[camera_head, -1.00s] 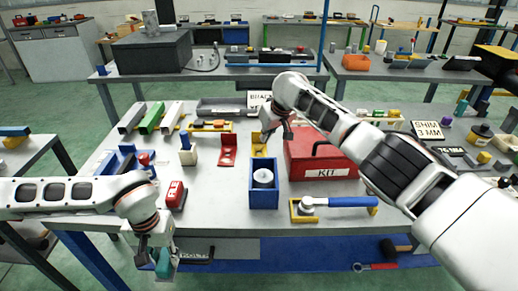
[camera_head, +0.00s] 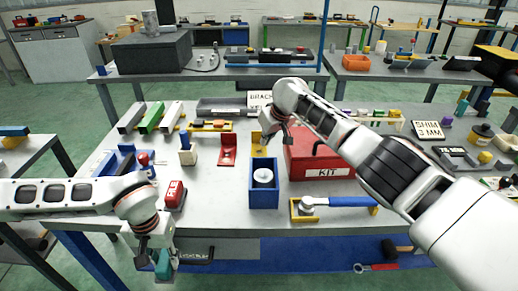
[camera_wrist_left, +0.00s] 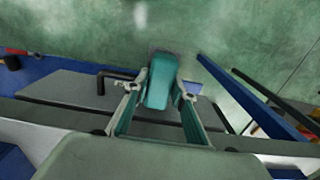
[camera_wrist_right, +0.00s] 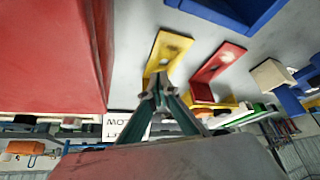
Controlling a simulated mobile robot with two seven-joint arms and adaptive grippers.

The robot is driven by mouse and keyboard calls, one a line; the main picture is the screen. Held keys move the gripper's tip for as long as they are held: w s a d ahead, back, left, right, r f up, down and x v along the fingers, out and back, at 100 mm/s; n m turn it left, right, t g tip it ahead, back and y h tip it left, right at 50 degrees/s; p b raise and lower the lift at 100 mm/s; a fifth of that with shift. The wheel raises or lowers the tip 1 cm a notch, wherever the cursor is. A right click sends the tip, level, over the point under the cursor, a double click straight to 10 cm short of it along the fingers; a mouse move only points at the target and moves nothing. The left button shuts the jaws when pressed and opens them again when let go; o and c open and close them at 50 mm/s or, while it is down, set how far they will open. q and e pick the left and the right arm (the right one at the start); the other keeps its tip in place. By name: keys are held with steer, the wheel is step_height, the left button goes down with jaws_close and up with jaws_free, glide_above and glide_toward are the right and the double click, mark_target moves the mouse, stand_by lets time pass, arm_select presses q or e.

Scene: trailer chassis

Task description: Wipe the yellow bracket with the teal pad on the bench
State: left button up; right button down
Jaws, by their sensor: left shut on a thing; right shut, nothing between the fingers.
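The yellow bracket (camera_head: 263,164) stands on the bench behind a blue bin and left of the red kit box. In the right wrist view the yellow bracket (camera_wrist_right: 167,50) shows a dark smudge on its plate. My right gripper (camera_wrist_right: 160,84) is shut and empty, its fingertips close to the bracket's near end; I cannot tell whether they touch. In the head view the arm partly hides this gripper (camera_head: 268,141). My left gripper (camera_head: 156,258) is shut on the teal pad (camera_head: 163,265), in front of the bench's front edge. The teal pad (camera_wrist_left: 161,82) sits between its fingers.
The red KIT box (camera_head: 318,160) is close to my right arm. A red bracket (camera_head: 228,150) stands left of the yellow one. The blue bin (camera_head: 263,197) and a blue-handled tool (camera_head: 340,201) lie near the front edge. A red block (camera_head: 174,196) is near my left wrist.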

arm_select(q)
steer(key=shift+s+f+b, duration=0.1)
steer(key=shift+f+b, duration=0.3)
steer(key=shift+f, duration=0.05)
arm_select(e)
steer(key=shift+s+f, duration=0.1)
steer(key=shift+f, duration=0.65)
arm_select(q)
jaws_close()
arm_select(e)
steer(key=shift+f, duration=0.1)
arm_select(q)
steer(key=shift+f, duration=0.2)
arm_select(e)
steer(key=shift+f, duration=0.15)
